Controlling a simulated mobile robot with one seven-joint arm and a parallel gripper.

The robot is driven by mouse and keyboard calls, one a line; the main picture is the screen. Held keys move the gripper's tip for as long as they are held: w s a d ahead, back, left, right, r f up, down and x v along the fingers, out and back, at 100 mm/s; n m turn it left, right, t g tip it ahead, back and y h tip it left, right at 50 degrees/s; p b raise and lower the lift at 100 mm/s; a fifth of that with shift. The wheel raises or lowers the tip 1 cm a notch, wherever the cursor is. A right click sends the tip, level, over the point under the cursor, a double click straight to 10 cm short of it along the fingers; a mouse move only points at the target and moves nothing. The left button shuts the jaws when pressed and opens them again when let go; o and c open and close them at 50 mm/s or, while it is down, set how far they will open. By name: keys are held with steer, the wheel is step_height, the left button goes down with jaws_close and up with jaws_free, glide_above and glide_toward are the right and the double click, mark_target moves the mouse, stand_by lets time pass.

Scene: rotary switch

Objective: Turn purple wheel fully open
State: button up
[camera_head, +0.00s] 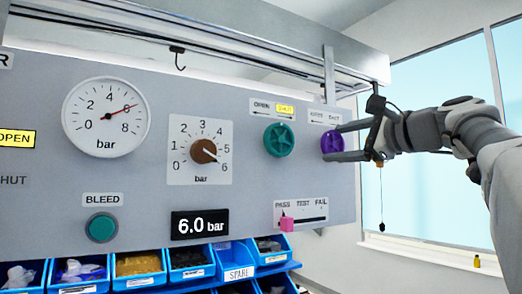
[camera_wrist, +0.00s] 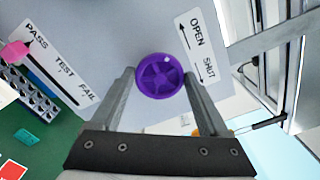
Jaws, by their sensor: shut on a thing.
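The purple wheel (camera_head: 328,143) is on the grey panel's right side, partly hidden by my gripper's fingers in the head view. In the wrist view the wheel (camera_wrist: 160,76) shows its spoked face, with a small pale spot near its upper edge. My gripper (camera_head: 345,141) reaches in from the right, one finger above and one below the wheel. In the wrist view my gripper (camera_wrist: 159,77) has its two fingertips against opposite sides of the rim. The OPEN/SHUT label (camera_wrist: 202,46) sits beside the wheel, with an arrow by each word.
A green wheel (camera_head: 279,140) is left of the purple one, with SHUT lit yellow above it. Below are a pink slider (camera_head: 287,224) on a PASS/TEST/FAIL scale and blue bins (camera_head: 190,262). The display (camera_head: 200,225) reads 6.0 bar. A hanging cord (camera_head: 381,200) is near my gripper.

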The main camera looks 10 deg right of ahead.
steer(key=n+b, duration=0.2)
steer(key=n, duration=0.5)
steer(key=shift+f+b, duration=0.2)
steer(key=shift+b, duration=0.2)
steer(key=n+b, duration=0.2)
steer(key=n, duration=0.4)
steer(key=shift+f+n, duration=0.1)
steer(key=shift+n, duration=0.3)
steer(key=n+b, duration=0.1)
steer(key=n, duration=0.5)
steer(key=shift+d+f+b, duration=0.1)
steer(key=shift+b, duration=0.3)
steer(key=n+b, duration=0.1)
steer(key=n, duration=0.5)
steer(key=shift+d+n, duration=0.1)
steer(key=shift+n, duration=0.2)
steer(key=o, duration=1.2)
steer(key=shift+w, duration=0.1)
steer(key=shift+o, duration=0.2)
